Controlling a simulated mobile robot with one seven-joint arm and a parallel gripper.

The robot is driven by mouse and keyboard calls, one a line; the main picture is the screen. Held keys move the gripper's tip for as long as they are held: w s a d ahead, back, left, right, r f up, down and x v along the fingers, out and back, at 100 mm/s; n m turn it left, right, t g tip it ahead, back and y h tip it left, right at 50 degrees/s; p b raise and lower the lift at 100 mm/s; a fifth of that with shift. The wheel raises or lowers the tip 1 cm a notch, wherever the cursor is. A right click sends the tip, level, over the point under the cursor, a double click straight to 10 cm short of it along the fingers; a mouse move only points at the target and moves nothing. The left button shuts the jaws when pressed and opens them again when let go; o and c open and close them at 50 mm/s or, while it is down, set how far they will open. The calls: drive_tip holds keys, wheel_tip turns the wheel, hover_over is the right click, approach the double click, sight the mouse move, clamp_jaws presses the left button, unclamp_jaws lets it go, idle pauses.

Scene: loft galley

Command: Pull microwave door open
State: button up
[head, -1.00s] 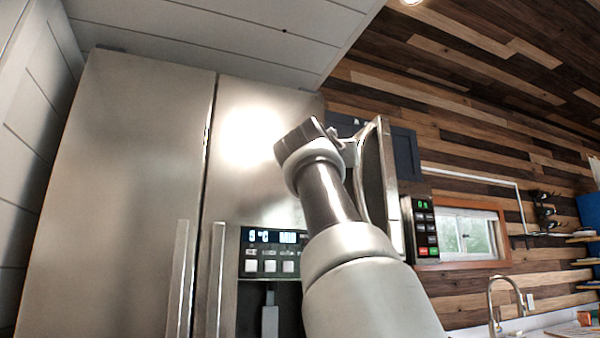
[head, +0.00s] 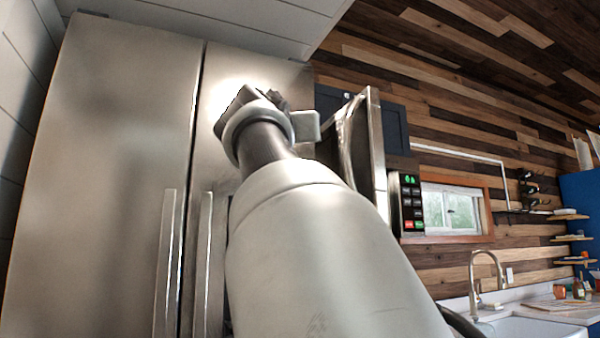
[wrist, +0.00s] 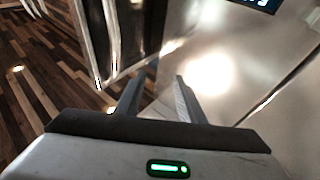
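The microwave door (head: 377,140) stands swung out from the microwave, seen nearly edge-on in the head view. Its curved metal handle (head: 349,140) is on the side toward my arm. The control panel (head: 411,204) with green digits is at the right of the door. The microwave's inside is hidden. In the wrist view my gripper (wrist: 158,82) has its two fingers apart with nothing between them. The door handle (wrist: 106,45) shows to the left of the fingers, apart from them. In the head view my arm's end is left of the handle, in front of the fridge.
A large steel fridge (head: 115,150) with two vertical handles (head: 165,265) fills the left, close behind my arm. Dark cabinets (head: 393,128) are behind the door. A sink (head: 535,328), faucet (head: 474,275) and window (head: 450,208) are at the right.

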drive_tip(key=shift+s+a+f, duration=0.3)
drive_tip(key=shift+s+a, duration=0.2)
drive_tip(key=shift+a, duration=0.05)
idle(0.5)
